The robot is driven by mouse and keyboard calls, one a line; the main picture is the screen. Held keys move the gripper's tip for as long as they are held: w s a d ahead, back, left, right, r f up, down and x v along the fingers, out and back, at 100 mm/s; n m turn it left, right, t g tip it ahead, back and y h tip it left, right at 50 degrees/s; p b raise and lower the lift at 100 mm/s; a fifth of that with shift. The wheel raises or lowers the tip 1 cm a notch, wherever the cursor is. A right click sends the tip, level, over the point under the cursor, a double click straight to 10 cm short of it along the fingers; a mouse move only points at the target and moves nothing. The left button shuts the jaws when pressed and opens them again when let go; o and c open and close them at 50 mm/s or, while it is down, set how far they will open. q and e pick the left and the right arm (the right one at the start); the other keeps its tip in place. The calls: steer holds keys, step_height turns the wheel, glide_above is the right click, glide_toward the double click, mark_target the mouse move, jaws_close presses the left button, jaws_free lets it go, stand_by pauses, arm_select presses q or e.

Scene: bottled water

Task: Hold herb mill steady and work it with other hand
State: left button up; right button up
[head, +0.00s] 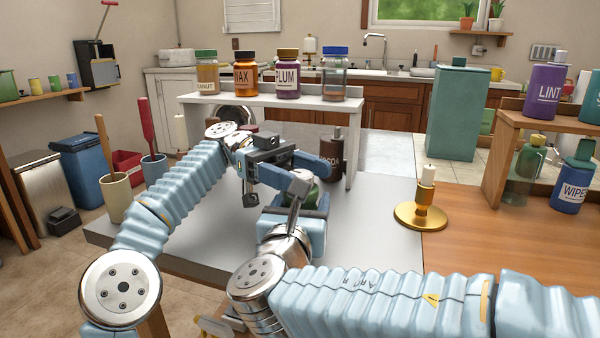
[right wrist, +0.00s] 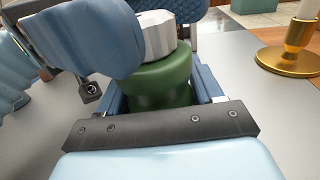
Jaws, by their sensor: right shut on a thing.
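The herb mill, with a green body (right wrist: 160,82) and a pale ridged cap (right wrist: 155,35), stands between the fingers of my right gripper (right wrist: 162,92), which is shut on its body. In the head view only a bit of the green mill (head: 313,199) shows, the rest hidden by my grippers. My left gripper (head: 300,174) is at the top of the mill. In the right wrist view its blue finger (right wrist: 90,35) is close beside the cap and partly hides it. I cannot tell whether it touches the cap or how far its jaws are apart.
A brass candle holder (head: 421,216) stands to the right of my grippers. A dark brown bottle (head: 331,160) stands just behind them. A white raised shelf (head: 272,104) with several labelled jars is at the back. The grey tabletop (head: 378,230) is clear between the mill and candle holder.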

arm_select(q)
steer(key=shift+n+t+h, duration=0.3)
steer(key=shift+t, duration=0.1)
steer(key=n+t+h, duration=0.2)
steer(key=t, duration=0.1)
steer(key=shift+s+a, duration=0.1)
steer(key=n+t+h, duration=0.2)
steer(key=n+t, duration=0.2)
steer(key=t, duration=0.1)
steer(key=n+t, duration=0.3)
steer(key=t, duration=0.2)
steer(key=n+t+y, duration=0.1)
steer(key=n+t, duration=0.3)
steer(key=t, duration=0.2)
steer(key=shift+s, duration=0.1)
steer(key=v, duration=1.2)
steer(key=shift+t, duration=0.3)
steer(key=shift+s, duration=0.1)
